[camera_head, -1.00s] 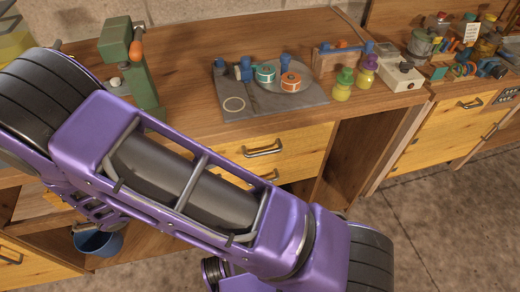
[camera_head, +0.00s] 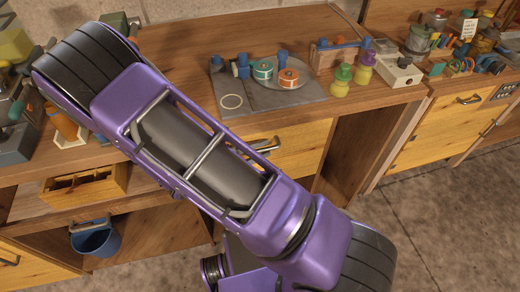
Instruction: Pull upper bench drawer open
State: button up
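The upper bench drawer (camera_head: 303,143) has a yellow wooden front under the bench top. My purple arm covers its left part. Its metal handle (camera_head: 266,145) shows only partly beside the arm's edge. The visible part of the front looks flush with the bench, so the drawer appears shut. The drawer below it is mostly hidden behind my arm. My gripper is not visible; only arm links show, crossing the view from upper left to lower right. I cannot tell where the gripper is relative to the handle.
A grey mat (camera_head: 235,99) with several small parts lies on the bench top (camera_head: 200,40). Two small bottles, one a yellow one (camera_head: 341,80), stand near the front edge. A wooden box (camera_head: 85,187) and a blue bucket (camera_head: 95,240) are at left. The floor (camera_head: 430,220) at right is clear.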

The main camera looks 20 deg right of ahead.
grip_shut()
dwell(1.4)
